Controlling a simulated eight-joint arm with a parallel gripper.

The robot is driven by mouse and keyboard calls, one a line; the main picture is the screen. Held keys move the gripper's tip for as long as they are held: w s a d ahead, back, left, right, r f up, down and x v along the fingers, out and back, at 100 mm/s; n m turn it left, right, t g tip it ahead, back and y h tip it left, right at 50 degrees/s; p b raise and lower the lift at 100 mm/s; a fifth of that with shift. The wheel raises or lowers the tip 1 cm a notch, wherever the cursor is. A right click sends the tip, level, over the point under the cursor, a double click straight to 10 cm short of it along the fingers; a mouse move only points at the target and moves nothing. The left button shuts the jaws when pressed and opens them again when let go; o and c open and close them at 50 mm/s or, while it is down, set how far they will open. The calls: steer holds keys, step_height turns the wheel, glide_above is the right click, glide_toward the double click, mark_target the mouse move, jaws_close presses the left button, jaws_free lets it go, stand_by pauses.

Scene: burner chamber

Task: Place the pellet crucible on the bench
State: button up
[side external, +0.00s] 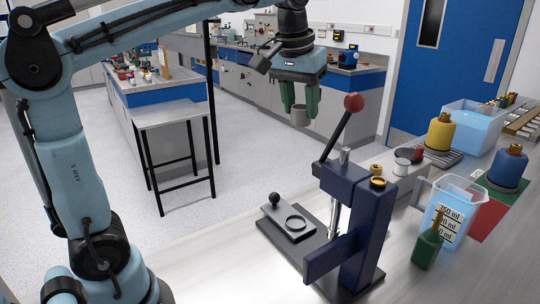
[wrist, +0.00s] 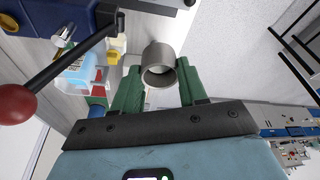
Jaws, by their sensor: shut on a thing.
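The pellet crucible is a small grey metal cup (side external: 299,116) held in my gripper (side external: 299,100). In the side external view it is upright, mouth up, between the green fingers, in the air beyond the bench's far edge. In the wrist view the crucible (wrist: 158,66) sits between the two green fingertips (wrist: 157,82), and its round opening shows. The gripper is shut on it. The bench (side external: 205,270) is the pale surface in the foreground, below and nearer the camera than the gripper.
A dark blue press (side external: 352,220) with a red-knobbed lever (side external: 354,103) stands on the bench close to the gripper. A measuring jug (side external: 447,212), green bottle (side external: 427,247), and yellow (side external: 440,132) and blue (side external: 508,166) vessels stand right. The bench's front left is clear.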

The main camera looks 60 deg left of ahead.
steer(key=v, duration=0.2)
steer(key=shift+w+d+r, duration=0.15)
steer(key=shift+d+r, duration=0.05)
steer(key=shift+r, duration=0.25)
steer(key=s+d+r+m+h, duration=0.1)
steer(key=s+d+m+h, duration=0.1)
steer(key=s+d+m, duration=0.8)
steer(key=s+d+f+m+g+h, duration=0.1)
steer(key=s+d+m, duration=0.3)
steer(key=s, duration=0.4)
steer(key=s+d+m+g+h, duration=0.1)
steer(key=s+d+m, duration=0.35)
steer(key=s, duration=0.45)
step_height(320, 180, down, 21)
steer(key=shift+n, duration=0.35)
steer(key=w+a+f, duration=0.2)
steer(key=w, duration=0.1)
steer(key=w+a+f, duration=0.2)
steer(key=w, duration=0.1)
steer(key=w+a+f, duration=0.2)
steer(key=w, duration=0.2)
steer(key=shift+a+f, duration=0.2)
steer(key=shift+f, duration=0.15)
steer(key=shift+s+f, duration=0.1)
steer(key=shift+f, duration=1.9)
steer(key=shift+f, duration=0.2)
